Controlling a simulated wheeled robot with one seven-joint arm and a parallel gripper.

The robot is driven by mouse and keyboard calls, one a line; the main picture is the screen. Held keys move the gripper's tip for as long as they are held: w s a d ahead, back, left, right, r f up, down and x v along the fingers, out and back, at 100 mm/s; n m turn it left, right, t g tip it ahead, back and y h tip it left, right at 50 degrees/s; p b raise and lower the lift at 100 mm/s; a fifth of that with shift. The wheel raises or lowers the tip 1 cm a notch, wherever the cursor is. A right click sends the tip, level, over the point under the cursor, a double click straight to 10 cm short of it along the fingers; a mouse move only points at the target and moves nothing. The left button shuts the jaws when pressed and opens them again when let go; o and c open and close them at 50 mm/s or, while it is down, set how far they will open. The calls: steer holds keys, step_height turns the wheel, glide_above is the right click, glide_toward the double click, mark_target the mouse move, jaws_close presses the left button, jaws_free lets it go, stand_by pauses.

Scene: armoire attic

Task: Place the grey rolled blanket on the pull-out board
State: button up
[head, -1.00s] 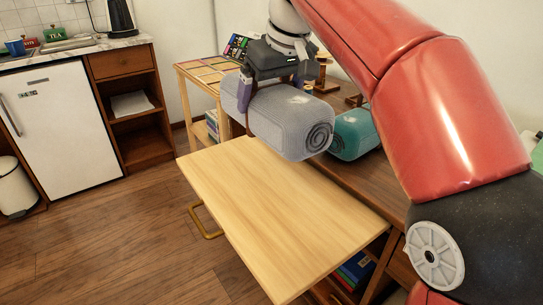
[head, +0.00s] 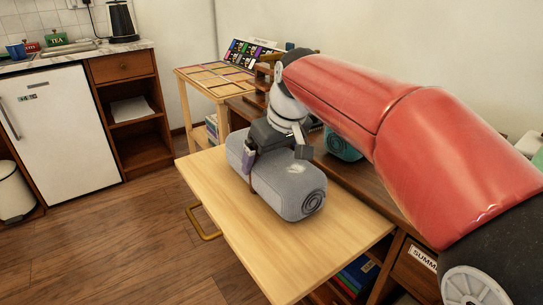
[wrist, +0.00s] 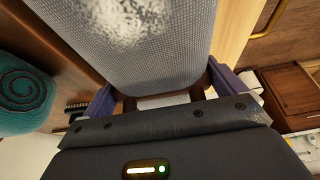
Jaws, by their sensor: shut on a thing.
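The grey rolled blanket (head: 290,188) is at the pull-out board (head: 225,222), over its back middle part, with its spiral end towards the lower right. In the head view it looks resting on the board or only just above it; I cannot tell which. My gripper (head: 255,165) is shut on the blanket's far left part from above. In the wrist view the blanket (wrist: 130,45) fills the top middle, with my gripper's fingers (wrist: 165,95) on both sides of it. The far finger is hidden in the head view.
A teal rolled blanket (head: 340,146) lies on the desk behind, partly hidden by my arm. A small side table (head: 180,72) with coloured panels stands at the back left. The board's front part is bare. A brass handle (head: 203,226) sticks out at its left edge.

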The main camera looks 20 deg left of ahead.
steer(key=shift+r, duration=0.1)
steer(key=o, duration=1.1)
steer(key=shift+f, duration=0.2)
steer(key=shift+c, duration=0.2)
steer(key=p+v, duration=0.1)
steer(key=v, duration=1.1)
steer(key=shift+r, duration=0.15)
steer(key=shift+d, duration=0.1)
steer(key=d, duration=0.2)
steer(key=s+d+f+m, duration=0.1)
steer(key=d, duration=0.2)
steer(key=s+d+f+m+t, duration=0.1)
steer(key=d, duration=0.2)
steer(key=shift+s+d+f+h, duration=0.15)
steer(key=shift+s+d+h, duration=0.05)
steer(key=shift+h, duration=0.1)
steer(key=s+d+f+m+t+h, duration=0.1)
steer(key=s+d+f+m, duration=0.6)
steer(key=s+d+f, duration=0.8)
step_height(320, 180, down, 2)
steer(key=d+h, duration=0.1)
steer(key=d, duration=0.1)
steer(key=shift+s+d+m+t+h, duration=0.15)
steer(key=shift+d+m+t+h, duration=0.1)
steer(key=shift+m+t+h, duration=0.15)
